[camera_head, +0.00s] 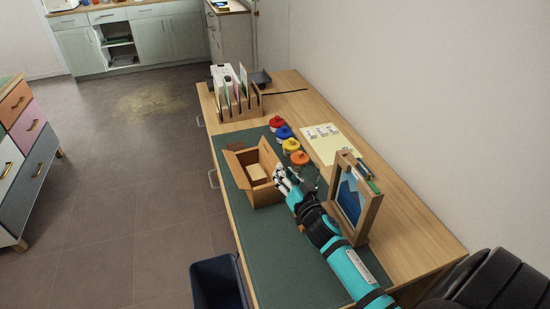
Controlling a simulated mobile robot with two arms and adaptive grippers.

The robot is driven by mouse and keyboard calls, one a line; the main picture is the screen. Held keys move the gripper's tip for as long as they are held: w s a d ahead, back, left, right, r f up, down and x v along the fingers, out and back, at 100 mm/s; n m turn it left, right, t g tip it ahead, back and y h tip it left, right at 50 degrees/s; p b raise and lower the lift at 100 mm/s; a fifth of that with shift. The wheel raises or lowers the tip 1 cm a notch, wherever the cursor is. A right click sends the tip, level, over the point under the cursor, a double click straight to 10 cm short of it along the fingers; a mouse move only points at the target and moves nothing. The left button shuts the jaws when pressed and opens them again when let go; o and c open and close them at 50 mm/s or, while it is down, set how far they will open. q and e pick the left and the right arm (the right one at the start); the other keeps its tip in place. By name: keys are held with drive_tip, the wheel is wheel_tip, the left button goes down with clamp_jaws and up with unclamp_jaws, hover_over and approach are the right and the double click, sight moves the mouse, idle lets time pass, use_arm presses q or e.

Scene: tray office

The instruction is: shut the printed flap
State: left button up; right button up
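An open cardboard box (262,194) stands on the green desk mat (240,238). One flap (235,146) sticks out at its far left corner. A pale block-like thing (257,172) shows inside the box. I cannot make out print on any flap at this size. My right gripper (281,178) is at the box's right side, over or against its edge, and hides part of that side and any flap there. Whether it touches the box, and whether its fingers are open or shut, I cannot tell. My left gripper is not in view.
Several coloured round-topped items (284,132) stand just beyond the box. A wooden picture frame (361,212) stands upright close to my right arm. A file rack (238,106) is at the desk's far end. A dark bin (218,282) stands on the floor at the near left.

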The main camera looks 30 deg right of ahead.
sight(275, 158)
drive_tip(key=w, duration=0.4)
drive_tip(key=w+d, duration=0.1)
drive_tip(key=w, duration=0.1)
drive_tip(key=shift+w+d, duration=0.1)
drive_tip(key=shift+w, duration=0.5)
clamp_jaws()
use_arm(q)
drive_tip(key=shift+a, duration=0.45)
